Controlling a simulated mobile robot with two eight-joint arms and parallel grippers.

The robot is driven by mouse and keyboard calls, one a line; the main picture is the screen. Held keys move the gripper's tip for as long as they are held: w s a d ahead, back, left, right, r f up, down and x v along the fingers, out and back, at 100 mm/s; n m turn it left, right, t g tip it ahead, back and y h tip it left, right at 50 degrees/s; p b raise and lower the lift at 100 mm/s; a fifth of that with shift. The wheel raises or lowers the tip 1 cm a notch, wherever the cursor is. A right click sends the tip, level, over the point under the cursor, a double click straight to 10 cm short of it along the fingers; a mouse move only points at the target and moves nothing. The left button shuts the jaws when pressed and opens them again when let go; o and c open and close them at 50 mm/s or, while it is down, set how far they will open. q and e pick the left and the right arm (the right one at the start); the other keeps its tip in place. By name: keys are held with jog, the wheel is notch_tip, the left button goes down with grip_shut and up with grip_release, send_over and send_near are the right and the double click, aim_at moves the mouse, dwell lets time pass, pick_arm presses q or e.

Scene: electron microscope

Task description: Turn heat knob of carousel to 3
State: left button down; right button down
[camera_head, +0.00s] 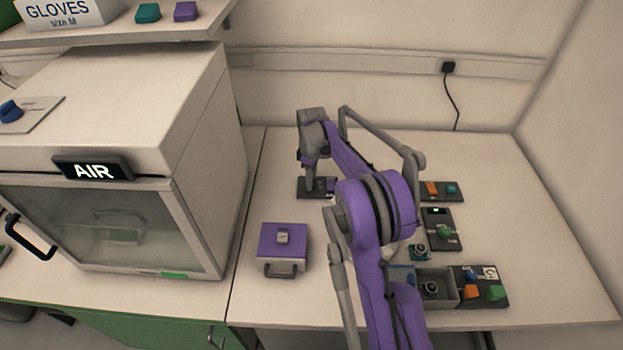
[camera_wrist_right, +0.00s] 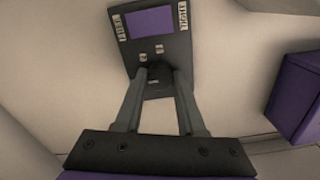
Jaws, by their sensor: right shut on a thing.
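A small dark panel (camera_wrist_right: 178,38) with a purple field, white side labels and small marks fills the top of the right wrist view. It also shows at the back of the bench in the head view (camera_head: 318,194). My right gripper (camera_wrist_right: 157,80) points down at the panel and is shut on a dark knob (camera_wrist_right: 156,71) at its lower end. The fingers and shadow hide most of the knob, so its setting cannot be read. The right gripper in the head view (camera_head: 310,187) is over the panel's left part. My left gripper is out of view.
A purple-topped box (camera_head: 283,240) with a handle stands in front of the panel. A large cabinet with an AIR sign (camera_head: 92,170) stands left. A dark panel with a green knob (camera_head: 441,230), a grey tray (camera_head: 455,291) and small coloured blocks lie right. The bench's right side is clear.

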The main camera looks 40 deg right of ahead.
jog(key=shift+m, duration=0.3)
jog(key=m, duration=0.4)
jog(key=shift+b, duration=0.3)
jog(key=m, duration=1)
jog(key=shift+b, duration=0.4)
jog(key=m, duration=0.5)
jog(key=c, duration=0.5)
grip_release()
